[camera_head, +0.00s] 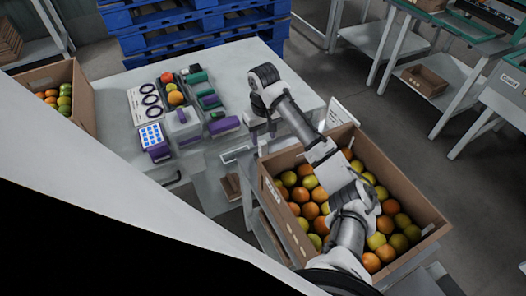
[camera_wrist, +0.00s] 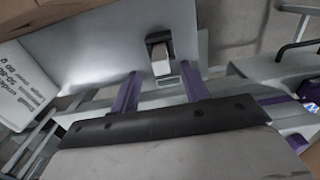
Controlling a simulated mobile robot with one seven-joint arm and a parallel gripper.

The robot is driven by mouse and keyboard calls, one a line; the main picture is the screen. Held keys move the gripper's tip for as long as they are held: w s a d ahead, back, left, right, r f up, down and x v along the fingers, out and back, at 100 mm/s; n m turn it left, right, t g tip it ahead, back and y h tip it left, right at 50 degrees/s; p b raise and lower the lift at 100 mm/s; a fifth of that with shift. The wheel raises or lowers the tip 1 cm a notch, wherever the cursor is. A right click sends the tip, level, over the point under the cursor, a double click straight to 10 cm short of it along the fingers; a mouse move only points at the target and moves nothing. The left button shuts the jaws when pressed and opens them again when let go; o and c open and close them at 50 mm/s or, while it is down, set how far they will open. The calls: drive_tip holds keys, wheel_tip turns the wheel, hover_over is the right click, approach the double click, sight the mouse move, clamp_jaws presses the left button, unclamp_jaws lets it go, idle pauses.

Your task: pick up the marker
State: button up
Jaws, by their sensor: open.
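My gripper (camera_head: 262,135) is open over the front right part of the grey table (camera_head: 235,75), near the fruit carton. In the wrist view, its two purple fingers (camera_wrist: 160,71) are spread apart. A small object with a dark end and a pale body, likely the marker (camera_wrist: 162,60), appears between and just beyond the fingertips. It is small and I cannot tell for certain what it is. Nothing is visibly held. In the head view I cannot make out the marker; my arm covers part of that area.
A carton of orange and yellow-green fruit (camera_head: 425,218) stands right of the table under my arm. A white sign (camera_head: 341,112) rises at its edge. A device with a blue-and-white keypad (camera_head: 151,136), purple-and-grey items and a ring card (camera_head: 150,99) occupy the table's left half.

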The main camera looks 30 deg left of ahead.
wheel_tip(320, 180, down, 5)
drive_tip(key=shift+w+a+p, duration=0.1)
drive_tip(key=shift+a+p, duration=0.05)
drive_tip(key=shift+p, duration=0.65)
clamp_jaws()
drive_tip(key=shift+r, duration=0.15)
wheel_tip(320, 180, up, 25)
drive_tip(key=p, duration=0.4)
idle(0.6)
